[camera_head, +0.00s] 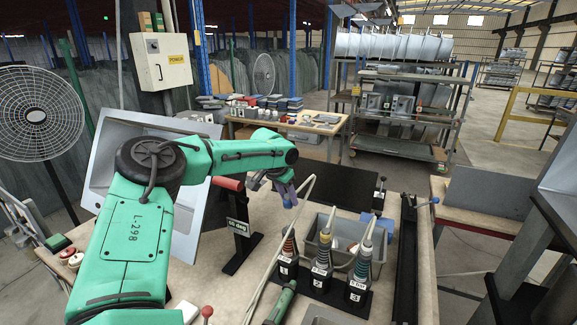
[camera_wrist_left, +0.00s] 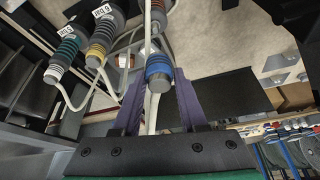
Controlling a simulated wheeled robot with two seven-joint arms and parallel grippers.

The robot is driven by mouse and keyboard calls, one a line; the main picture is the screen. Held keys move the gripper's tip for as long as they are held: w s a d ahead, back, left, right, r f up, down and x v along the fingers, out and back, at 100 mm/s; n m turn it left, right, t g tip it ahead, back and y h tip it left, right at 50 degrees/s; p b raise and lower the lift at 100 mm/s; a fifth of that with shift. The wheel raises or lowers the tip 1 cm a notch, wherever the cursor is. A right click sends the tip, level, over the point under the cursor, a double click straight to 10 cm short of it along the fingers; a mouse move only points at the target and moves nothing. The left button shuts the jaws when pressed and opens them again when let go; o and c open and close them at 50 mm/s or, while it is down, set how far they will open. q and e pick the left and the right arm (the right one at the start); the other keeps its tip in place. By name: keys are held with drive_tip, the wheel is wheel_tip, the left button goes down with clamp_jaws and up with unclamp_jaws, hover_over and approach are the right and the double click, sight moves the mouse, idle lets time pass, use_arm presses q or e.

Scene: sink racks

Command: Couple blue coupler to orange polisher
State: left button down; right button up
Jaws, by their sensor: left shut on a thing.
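My left gripper (camera_head: 285,194) hangs above the tool stand in the head view. Its purple fingers (camera_wrist_left: 158,90) are shut on the blue coupler (camera_wrist_left: 159,68) in the left wrist view, with a pale hose at the coupler. The fingers hide the coupler in the head view. My right gripper is out of view.
A yellow-banded tool (camera_head: 321,262) and a teal-banded tool (camera_head: 361,268) stand right of the orange one. A grey bin (camera_head: 340,228) sits behind them. A long pale hose (camera_head: 271,262) crosses the bench.

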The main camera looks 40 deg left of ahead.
use_arm(q)
drive_tip(key=shift+f, duration=0.1)
drive_tip(key=shift+d, duration=0.2)
drive_tip(key=b, duration=0.5)
hover_over(291, 227)
drive_tip(key=s, duration=0.1)
drive_tip(key=shift+s+f, duration=0.1)
drive_tip(key=shift+f, duration=2.75)
drive_tip(key=shift+f, duration=0.15)
drive_tip(key=shift+f, duration=0.35)
drive_tip(key=shift+f+b, duration=1.1)
drive_tip(key=shift+b, duration=0.05)
drive_tip(key=shift+s+d+f, duration=0.1)
drive_tip(key=shift+s, duration=0.05)
